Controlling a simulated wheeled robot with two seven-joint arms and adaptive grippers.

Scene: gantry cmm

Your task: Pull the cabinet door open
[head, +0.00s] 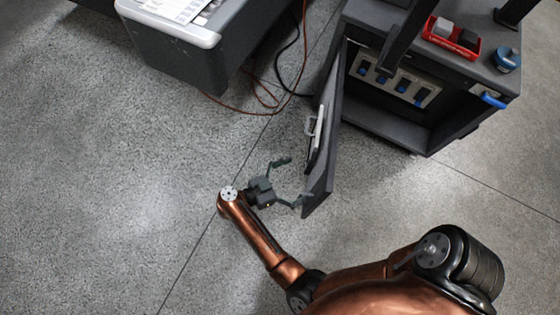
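The dark grey cabinet (465,125) stands at the upper right. Its door (328,152) is swung well open and stands out from the left side of the opening. A light grey handle (312,126) is on the door's left face. My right gripper (296,180) is left of the door's free end, below the handle, with its fingers spread and nothing between them. Its lower fingertip is very close to the door's free end; I cannot tell whether they touch. My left gripper is not in view.
A panel with blue parts (398,84) shows inside the cabinet. A red tray (451,38) and a blue round item (507,60) are on top. A grey desk-like unit (190,50) is at the upper left. Cables (262,104) lie on the floor between. The floor at left is clear.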

